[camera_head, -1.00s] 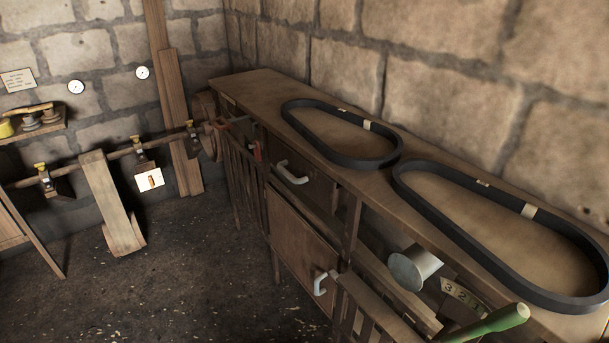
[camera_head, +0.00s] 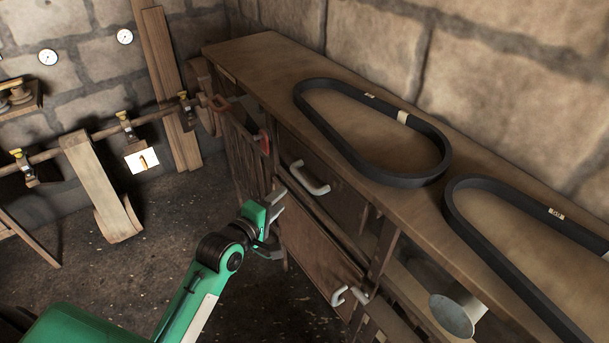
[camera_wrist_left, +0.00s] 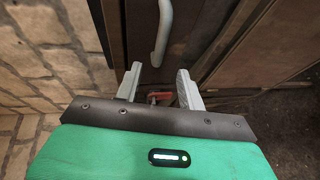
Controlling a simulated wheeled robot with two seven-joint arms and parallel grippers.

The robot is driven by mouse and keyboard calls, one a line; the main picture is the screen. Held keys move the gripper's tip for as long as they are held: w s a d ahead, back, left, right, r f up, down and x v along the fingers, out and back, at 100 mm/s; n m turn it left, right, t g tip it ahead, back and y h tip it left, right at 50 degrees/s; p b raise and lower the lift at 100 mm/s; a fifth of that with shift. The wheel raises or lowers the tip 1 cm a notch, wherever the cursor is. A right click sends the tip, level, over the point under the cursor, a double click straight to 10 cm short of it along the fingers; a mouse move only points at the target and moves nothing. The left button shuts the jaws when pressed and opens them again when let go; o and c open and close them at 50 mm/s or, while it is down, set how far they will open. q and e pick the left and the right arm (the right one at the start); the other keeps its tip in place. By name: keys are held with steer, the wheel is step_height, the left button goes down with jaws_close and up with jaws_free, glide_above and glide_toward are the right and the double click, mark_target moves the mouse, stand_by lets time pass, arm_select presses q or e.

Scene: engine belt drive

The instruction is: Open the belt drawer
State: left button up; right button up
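The drawer front (camera_head: 336,197) is brown and sits under the bench top, with a pale curved handle (camera_head: 310,179). It looks shut. My left gripper (camera_head: 281,202) is in front of the bench, a little left of and below that handle, and apart from it. In the left wrist view, my left gripper (camera_wrist_left: 160,76) has its two pale fingers spread with nothing held between them. A pale handle (camera_wrist_left: 163,34) stands beyond the fingertips, roughly in line with the gap. My right gripper is not in view.
Two black belts (camera_head: 425,175) lie on the bench top (camera_head: 250,60). A grey cylinder (camera_head: 455,315) sits at lower right. A red-handled part (camera_head: 264,143) is left of the drawer.

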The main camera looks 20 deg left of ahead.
mark_target(301, 181)
arm_select(q)
steer(key=p+x, duration=0.1)
steer(key=x, duration=0.9)
steer(key=shift+w+p, duration=0.25)
steer(key=shift+p, duration=0.05)
steer(key=shift+x, duration=0.75)
steer(key=shift+f, duration=0.15)
jaws_close()
